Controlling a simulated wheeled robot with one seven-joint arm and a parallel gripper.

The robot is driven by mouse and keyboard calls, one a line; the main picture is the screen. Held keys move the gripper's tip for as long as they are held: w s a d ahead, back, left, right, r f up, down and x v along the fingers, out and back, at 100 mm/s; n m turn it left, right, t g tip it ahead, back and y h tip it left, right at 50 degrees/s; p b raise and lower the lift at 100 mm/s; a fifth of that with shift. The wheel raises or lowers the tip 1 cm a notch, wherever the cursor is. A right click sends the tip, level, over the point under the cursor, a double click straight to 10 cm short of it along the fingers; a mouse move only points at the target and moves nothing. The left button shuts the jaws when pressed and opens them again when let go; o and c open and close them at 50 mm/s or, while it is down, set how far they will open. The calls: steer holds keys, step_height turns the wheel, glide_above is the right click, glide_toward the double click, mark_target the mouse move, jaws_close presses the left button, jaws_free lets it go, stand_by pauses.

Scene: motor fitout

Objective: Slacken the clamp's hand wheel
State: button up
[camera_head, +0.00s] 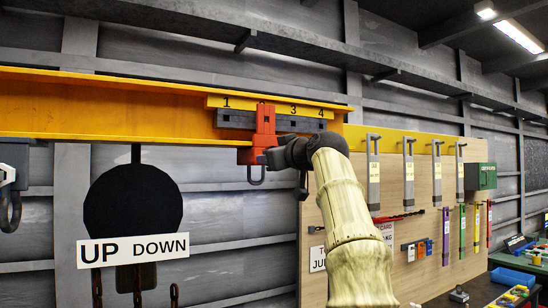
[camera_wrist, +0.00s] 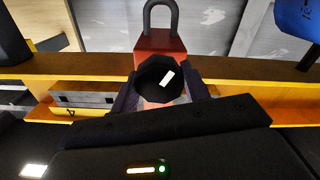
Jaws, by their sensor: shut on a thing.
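The red clamp (camera_head: 264,125) sits on the yellow beam (camera_head: 110,105), over a grey strip numbered 1, 3 and 4. A shackle (camera_head: 256,175) hangs below the clamp. In the wrist view, the clamp (camera_wrist: 160,45) appears with its shackle upward. Its black hand wheel (camera_wrist: 155,82) faces the camera and has a white mark on its face. My gripper (camera_wrist: 160,92) has a dark finger on each side of the wheel and is shut on it. In the head view, my gripper (camera_head: 282,154) is at the clamp's lower right and the wheel cannot be made out.
A round black plate with an UP DOWN sign (camera_head: 133,249) and chains hangs at left. A wooden tool board (camera_head: 400,220) with hanging grey bars and coloured tools stands right of my arm. Bins (camera_head: 512,277) lie on a bench at far right.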

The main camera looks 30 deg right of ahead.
steer(key=shift+w+f, duration=0.1)
steer(key=shift+f, duration=0.1)
steer(key=o, duration=1)
steer(key=shift+r, duration=0.1)
steer(key=s+b, duration=0.2)
steer(key=s, duration=0.3)
steer(key=s+b, duration=0.3)
steer(key=s, duration=0.3)
steer(key=s+b, duration=0.2)
steer(key=s, duration=0.4)
steer(key=shift+s+d+b, duration=0.25)
steer(key=shift+d+b, duration=0.05)
steer(key=shift+b, duration=0.05)
steer(key=shift+w, duration=0.1)
